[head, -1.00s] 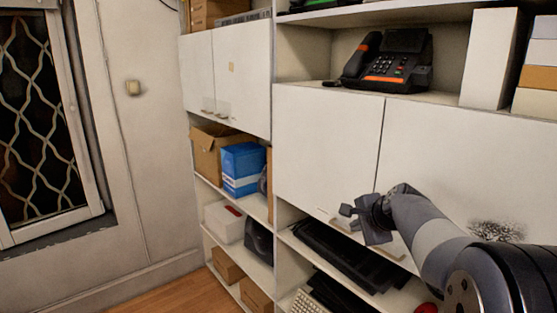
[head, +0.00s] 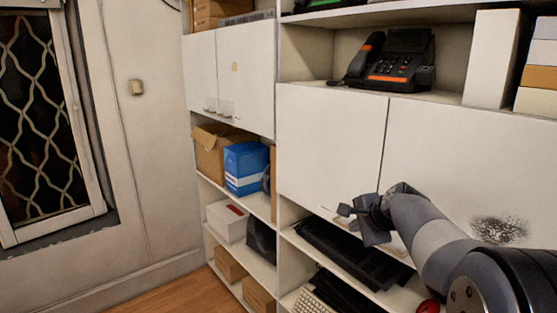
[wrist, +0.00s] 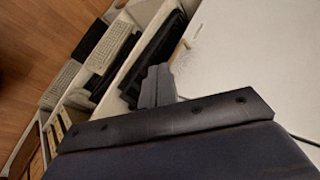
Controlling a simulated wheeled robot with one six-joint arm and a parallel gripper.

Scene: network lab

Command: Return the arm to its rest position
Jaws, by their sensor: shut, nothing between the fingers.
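My gripper (head: 346,210) is in front of the lower edge of the white cupboard doors (head: 330,140), at the right of the head view. It is shut and empty. In the wrist view its fingers (wrist: 158,85) are together, with a white door panel (wrist: 245,60) beside them. My arm reaches in from the lower right corner of the head view, bent at the wrist. I cannot tell whether the gripper touches the door.
An open shelf below the doors holds dark keyboards (head: 350,253) and a red object (head: 428,307). A black phone (head: 392,62) stands on the shelf above. A blue box (head: 246,167) and a cardboard box (head: 210,150) sit left. Wooden floor (head: 165,300) is clear at lower left.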

